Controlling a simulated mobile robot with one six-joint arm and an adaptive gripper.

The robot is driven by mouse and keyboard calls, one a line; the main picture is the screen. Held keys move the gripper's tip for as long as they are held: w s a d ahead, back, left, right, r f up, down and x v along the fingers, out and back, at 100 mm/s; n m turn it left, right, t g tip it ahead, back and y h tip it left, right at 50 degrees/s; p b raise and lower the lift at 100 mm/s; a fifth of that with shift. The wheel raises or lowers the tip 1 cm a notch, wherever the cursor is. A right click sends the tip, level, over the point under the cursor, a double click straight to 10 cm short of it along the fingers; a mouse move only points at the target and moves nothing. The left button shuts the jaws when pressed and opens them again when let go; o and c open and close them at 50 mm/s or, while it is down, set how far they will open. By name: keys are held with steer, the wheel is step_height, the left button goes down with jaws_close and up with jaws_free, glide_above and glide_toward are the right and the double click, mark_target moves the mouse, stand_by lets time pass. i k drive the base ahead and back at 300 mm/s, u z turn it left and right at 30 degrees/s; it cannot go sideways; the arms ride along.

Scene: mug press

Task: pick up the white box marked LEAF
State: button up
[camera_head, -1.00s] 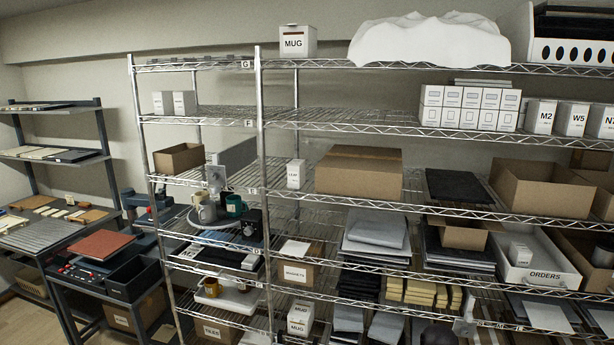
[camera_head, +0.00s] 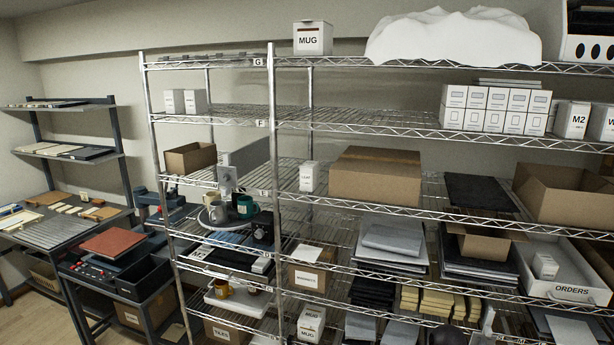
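A small white box (camera_head: 308,176) stands upright on the middle shelf, just right of the front post between the bays. It carries a short dark marking on its front, too small to read surely, which looks like LEAF. Its front and top show and nothing covers it. A large closed brown carton (camera_head: 376,177) stands to its right on the same shelf, with a small gap between them.
A wire shelf rack (camera_head: 271,150) fills the view. A white MUG box (camera_head: 313,38) stands on top. Grey and green mugs (camera_head: 245,206) sit on a round tray left of the post. A white ORDERS bin (camera_head: 570,292) is at right.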

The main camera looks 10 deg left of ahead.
mark_target(309, 171)
steer(key=i, duration=0.85)
steer(key=z, duration=0.05)
